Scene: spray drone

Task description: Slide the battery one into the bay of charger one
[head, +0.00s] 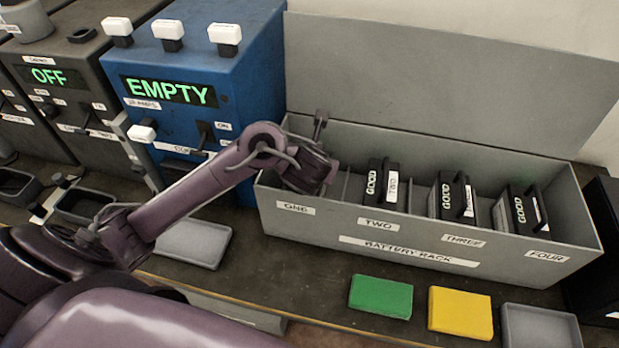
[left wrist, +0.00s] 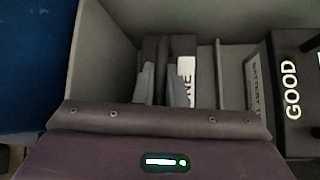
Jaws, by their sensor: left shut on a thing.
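Battery one (left wrist: 188,76), dark with a white label reading ONE, stands in the leftmost slot of the grey battery rack (head: 400,245). My left gripper (head: 322,178) reaches down into that slot and hides the battery in the head view. In the left wrist view its grey fingers (left wrist: 163,86) are shut on the battery's top handle. A blue charger (head: 215,65) with a display reading EMPTY stands left of the rack. A dark charger (head: 60,95) reading OFF stands further left. My arm partly covers the blue charger's lower front, and its number is not legible. My right gripper is out of view.
Batteries marked GOOD fill slots two (head: 378,185), three (head: 455,195) and four (head: 525,210). The rack's raised lid (head: 440,85) stands behind. Grey trays (head: 195,243), a green block (head: 381,296) and a yellow block (head: 460,313) lie along the bench front.

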